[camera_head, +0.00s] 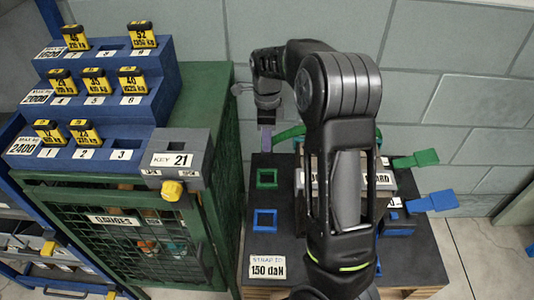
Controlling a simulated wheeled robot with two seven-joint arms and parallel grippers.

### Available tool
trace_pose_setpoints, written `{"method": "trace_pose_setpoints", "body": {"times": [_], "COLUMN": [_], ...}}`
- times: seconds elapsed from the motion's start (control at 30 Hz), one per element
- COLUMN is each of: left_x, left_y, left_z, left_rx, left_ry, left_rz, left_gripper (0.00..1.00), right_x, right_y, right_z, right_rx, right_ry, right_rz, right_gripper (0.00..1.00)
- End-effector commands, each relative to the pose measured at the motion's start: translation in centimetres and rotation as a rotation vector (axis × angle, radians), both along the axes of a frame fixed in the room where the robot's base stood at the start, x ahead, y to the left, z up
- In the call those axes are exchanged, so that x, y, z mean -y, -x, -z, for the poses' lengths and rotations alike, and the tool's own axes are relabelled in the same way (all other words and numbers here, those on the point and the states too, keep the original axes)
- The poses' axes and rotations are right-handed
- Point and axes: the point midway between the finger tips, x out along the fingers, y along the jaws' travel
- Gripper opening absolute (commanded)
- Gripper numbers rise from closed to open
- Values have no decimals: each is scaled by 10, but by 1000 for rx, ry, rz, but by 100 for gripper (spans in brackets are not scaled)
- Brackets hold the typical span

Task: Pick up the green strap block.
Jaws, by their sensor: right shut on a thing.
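My right arm rises through the middle of the head view and bends over to the left. Its gripper (266,125) points down above the back left of the dark board and is shut at the near end of a green strap. The green strap block (288,134) shows only as a green band running right from the fingertips until my arm hides it. I cannot make out the block's full shape or whether it touches the board. A green strap end (416,160) sticks out on the far right. My left gripper is not in view.
The dark board (300,245) on a pallet bears green (266,178) and blue (265,218) square outlines. A blue strap end (432,202) juts right. A green mesh cabinet (130,225) with blue steps of yellow blocks stands close at left. A grey wall is behind.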

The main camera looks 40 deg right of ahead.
Motion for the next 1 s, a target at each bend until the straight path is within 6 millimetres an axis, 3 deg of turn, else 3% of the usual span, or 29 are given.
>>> {"method": "trace_pose_setpoints", "body": {"times": [0.03, 0.2, 0.5, 0.7, 1.0], "left_x": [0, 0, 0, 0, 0], "left_y": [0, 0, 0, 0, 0], "left_z": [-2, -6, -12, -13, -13], "left_rx": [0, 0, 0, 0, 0], "left_ry": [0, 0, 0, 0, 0], "left_rz": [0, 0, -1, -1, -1], "left_gripper": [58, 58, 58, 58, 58], "right_x": [0, 0, 0, 0, 0], "right_y": [-1, -1, -1, 0, 0], "right_z": [-17, -62, -118, -131, -132], "right_rx": [7, 6, 2, 0, 0], "right_ry": [2, 1, 1, 0, 0], "right_rz": [0, 1, 1, 1, 1], "right_gripper": [0, 0, 0, 0, 0]}}
